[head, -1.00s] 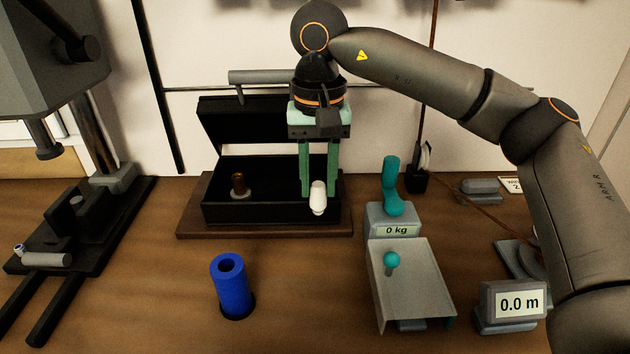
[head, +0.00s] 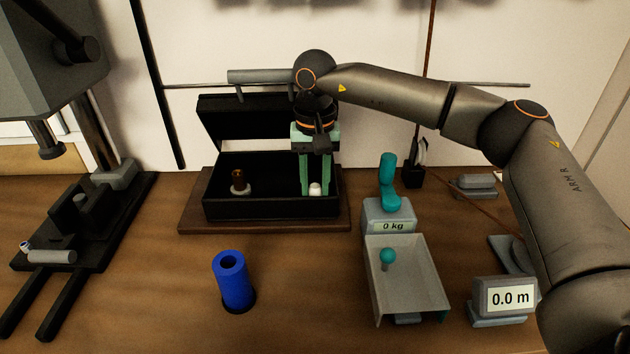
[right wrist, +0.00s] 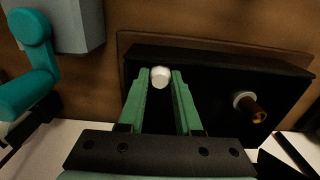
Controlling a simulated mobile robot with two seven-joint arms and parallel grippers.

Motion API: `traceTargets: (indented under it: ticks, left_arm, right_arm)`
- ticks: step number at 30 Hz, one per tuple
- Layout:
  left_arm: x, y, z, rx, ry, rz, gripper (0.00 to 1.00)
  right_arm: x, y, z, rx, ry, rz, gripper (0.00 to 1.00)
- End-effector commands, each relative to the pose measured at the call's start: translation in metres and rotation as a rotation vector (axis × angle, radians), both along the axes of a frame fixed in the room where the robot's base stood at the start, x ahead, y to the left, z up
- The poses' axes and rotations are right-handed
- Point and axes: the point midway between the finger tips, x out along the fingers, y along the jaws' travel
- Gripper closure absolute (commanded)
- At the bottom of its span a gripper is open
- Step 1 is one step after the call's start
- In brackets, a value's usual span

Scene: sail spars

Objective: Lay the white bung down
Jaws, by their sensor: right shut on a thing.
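The white bung (head: 315,188) is between the green fingers of my right gripper (head: 315,188), low inside the open black case (head: 270,209). Only its top shows above the case's front wall in the head view. In the right wrist view the bung (right wrist: 160,76) sits between the fingertips of the right gripper (right wrist: 160,80), which is shut on it. I cannot tell whether the bung touches the case floor. My left gripper is not in view.
A brown and white piece (head: 239,182) stands in the left part of the case. A blue tube (head: 232,282) stands in front. A scale (head: 388,215) with a tray (head: 408,282) is to the right. A black press stand (head: 80,220) is at the left.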

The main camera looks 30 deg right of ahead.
Motion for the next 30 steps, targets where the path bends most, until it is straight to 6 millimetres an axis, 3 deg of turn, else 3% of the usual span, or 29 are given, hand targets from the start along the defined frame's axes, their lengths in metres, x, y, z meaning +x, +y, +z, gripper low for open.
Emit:
traceTargets:
  ticks: [11, 12, 15, 25, 30]
  left_arm:
    - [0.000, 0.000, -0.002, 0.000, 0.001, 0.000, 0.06]
    - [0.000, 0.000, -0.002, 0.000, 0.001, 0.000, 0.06]
    - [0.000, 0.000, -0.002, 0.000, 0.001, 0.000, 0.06]
    - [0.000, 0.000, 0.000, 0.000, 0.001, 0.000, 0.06]
    - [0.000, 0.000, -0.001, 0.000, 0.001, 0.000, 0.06]
  right_arm:
    - [0.000, 0.000, -0.005, 0.001, 0.000, 0.000, 1.00]
    - [0.000, 0.000, -0.004, 0.001, 0.000, 0.000, 0.64]
    - [0.000, 0.000, -0.003, 0.001, 0.000, 0.000, 0.54]
    - [0.000, 0.000, 0.003, 0.001, -0.002, 0.000, 0.54]
    - [0.001, 0.001, 0.030, 0.002, -0.004, 0.001, 0.54]
